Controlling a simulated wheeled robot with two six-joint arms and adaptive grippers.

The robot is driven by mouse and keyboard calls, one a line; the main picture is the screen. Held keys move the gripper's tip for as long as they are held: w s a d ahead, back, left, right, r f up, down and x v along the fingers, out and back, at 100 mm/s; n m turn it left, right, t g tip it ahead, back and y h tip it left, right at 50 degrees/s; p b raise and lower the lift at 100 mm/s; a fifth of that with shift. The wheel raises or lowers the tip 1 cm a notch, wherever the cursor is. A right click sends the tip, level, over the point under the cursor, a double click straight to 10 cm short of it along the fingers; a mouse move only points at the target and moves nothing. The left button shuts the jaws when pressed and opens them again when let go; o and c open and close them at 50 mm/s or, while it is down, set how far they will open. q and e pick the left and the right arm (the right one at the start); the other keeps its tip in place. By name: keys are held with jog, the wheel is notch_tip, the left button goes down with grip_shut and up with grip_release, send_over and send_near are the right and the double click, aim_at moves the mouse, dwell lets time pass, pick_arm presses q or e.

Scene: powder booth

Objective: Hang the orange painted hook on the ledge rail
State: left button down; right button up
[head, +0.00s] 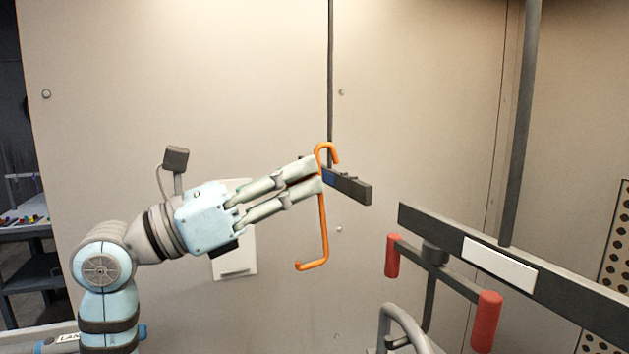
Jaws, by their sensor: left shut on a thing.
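The orange painted hook (324,232) is upright in my left gripper (318,176). The fingers are shut on its shank, just below the curved top. The top curl bends over to the right, and the lower end turns to the left. A short dark bar (354,188), with a blue patch and small raised parts on top, hangs at a thin vertical rod right beside the hook. The hook's curl appears just above this bar's left end; I cannot tell whether they touch. This bar may be the ledge rail. My right gripper is not in view.
A longer dark bar (432,222) with a blank white plate (499,264) hangs from a thick rod (525,120) at the right. Below it are red grips (486,322) on a dark frame. Pale wall panels stand behind. A cart (38,275) stands far left.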

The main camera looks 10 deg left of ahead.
pick_arm(q)
jog(key=s+a, duration=0.1)
jog(key=s+a+b, duration=0.1)
jog(key=a, duration=0.1)
jog(key=s+a+b, duration=0.1)
jog(key=a, duration=0.1)
jog(key=shift+s, duration=0.1)
dwell(0.3)
notch_tip(320, 180, down, 19)
jog(key=s+d+g, duration=0.1)
jog(key=d, duration=0.2)
jog(key=s+a+f+n+t+y, duration=0.3)
jog(key=f+t+y, duration=0.1)
jog(key=f, duration=0.6)
jog(key=s+a+f+n+t+y, duration=0.3)
jog(key=f+t, duration=0.1)
jog(key=f, duration=0.6)
jog(key=shift+y, duration=0.4)
jog(key=shift+f, duration=0.1)
